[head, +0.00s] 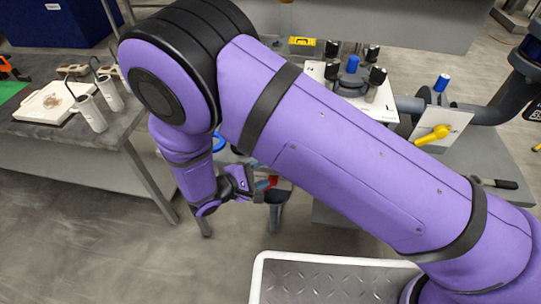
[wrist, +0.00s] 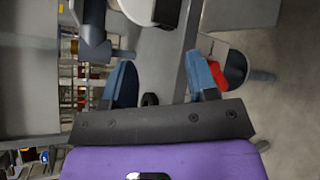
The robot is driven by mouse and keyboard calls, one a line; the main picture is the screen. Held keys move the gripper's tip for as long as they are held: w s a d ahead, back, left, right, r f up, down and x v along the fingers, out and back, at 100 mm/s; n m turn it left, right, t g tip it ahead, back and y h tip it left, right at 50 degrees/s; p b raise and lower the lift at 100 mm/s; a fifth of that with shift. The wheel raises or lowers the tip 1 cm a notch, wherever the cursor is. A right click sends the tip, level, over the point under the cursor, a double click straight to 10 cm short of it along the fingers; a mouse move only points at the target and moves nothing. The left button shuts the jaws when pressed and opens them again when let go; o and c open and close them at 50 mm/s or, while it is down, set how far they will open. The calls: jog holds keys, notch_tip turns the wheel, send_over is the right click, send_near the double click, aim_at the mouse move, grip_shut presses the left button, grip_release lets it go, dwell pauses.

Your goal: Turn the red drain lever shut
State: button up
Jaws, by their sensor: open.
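The red drain lever (head: 272,181) shows as a small red patch low on the press, just beyond my gripper (head: 258,186) in the head view. In the wrist view the red lever (wrist: 217,73) lies beside the right-hand finger, partly hidden behind it, next to a dark round pipe end (wrist: 237,70). My gripper (wrist: 160,72) is open, with its two blue-grey fingers wide apart and no lever between them. I cannot tell whether the right-hand finger touches the lever. My arm hides part of the press in the head view.
A grey bench (head: 60,130) with a white tray (head: 55,103) stands at the left. Floor between bench and press is clear.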

jog(key=w+d+r+m+g, duration=0.2)
jog(key=d+r, duration=0.1)
jog(key=r, duration=0.3)
jog(key=shift+w+h, duration=0.15)
jog(key=shift+h, duration=0.15)
